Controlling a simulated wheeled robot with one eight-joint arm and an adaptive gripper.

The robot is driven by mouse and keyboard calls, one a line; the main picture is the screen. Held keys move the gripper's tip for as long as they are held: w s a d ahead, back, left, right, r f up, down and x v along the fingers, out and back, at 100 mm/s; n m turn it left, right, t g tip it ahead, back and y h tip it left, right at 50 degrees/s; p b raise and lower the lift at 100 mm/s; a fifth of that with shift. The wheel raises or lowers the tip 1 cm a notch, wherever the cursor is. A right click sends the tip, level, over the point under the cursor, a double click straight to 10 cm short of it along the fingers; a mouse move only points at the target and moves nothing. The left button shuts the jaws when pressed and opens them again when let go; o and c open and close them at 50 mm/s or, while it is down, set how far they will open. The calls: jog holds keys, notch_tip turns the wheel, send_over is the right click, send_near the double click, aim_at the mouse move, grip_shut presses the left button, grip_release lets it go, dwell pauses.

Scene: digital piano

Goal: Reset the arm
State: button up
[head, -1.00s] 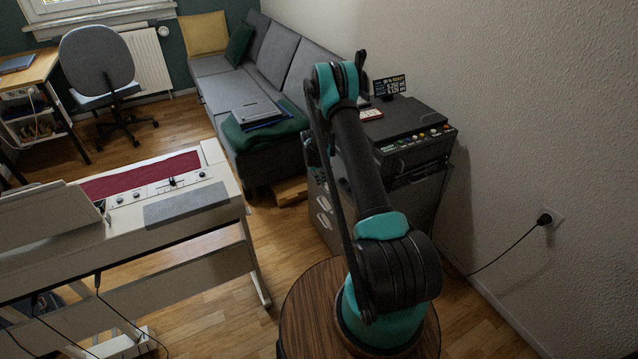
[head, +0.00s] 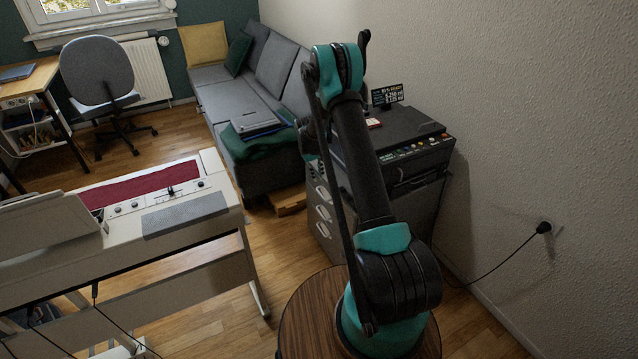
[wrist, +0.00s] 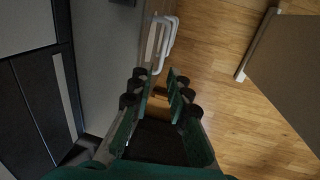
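My arm (head: 365,170) rises from the round wooden top of my base and bends over at a black and teal joint high in the head view. My gripper is mostly hidden behind the arm there. In the wrist view my gripper (wrist: 158,88) points down along the cabinet front, with its two green-padded fingers apart and nothing between them. White bar handles (wrist: 166,42) lie just beyond the fingertips in that view. I cannot tell whether they touch.
A dark cabinet with a machine on top (head: 415,145) stands close behind my arm, by the right wall. A cream digital piano (head: 130,220) is at left. A grey sofa (head: 235,100) is behind. Wooden floor (head: 225,285) is clear between the piano and my base.

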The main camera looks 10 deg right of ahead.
jog(key=shift+s+a+r, duration=0.1)
jog(key=shift+a+r, duration=0.05)
jog(key=shift+r, duration=0.75)
jog(key=s+d+r+m+t+y, duration=0.1)
jog(key=s+d+r+t, duration=0.1)
jog(key=s+r, duration=1.55)
jog(key=s+r+m+t+y, duration=0.1)
jog(key=s+r+m, duration=0.1)
jog(key=s, duration=2.3)
jog(key=shift+s+t, duration=0.3)
jog(key=shift+s, duration=0.1)
jog(key=shift+a, duration=0.1)
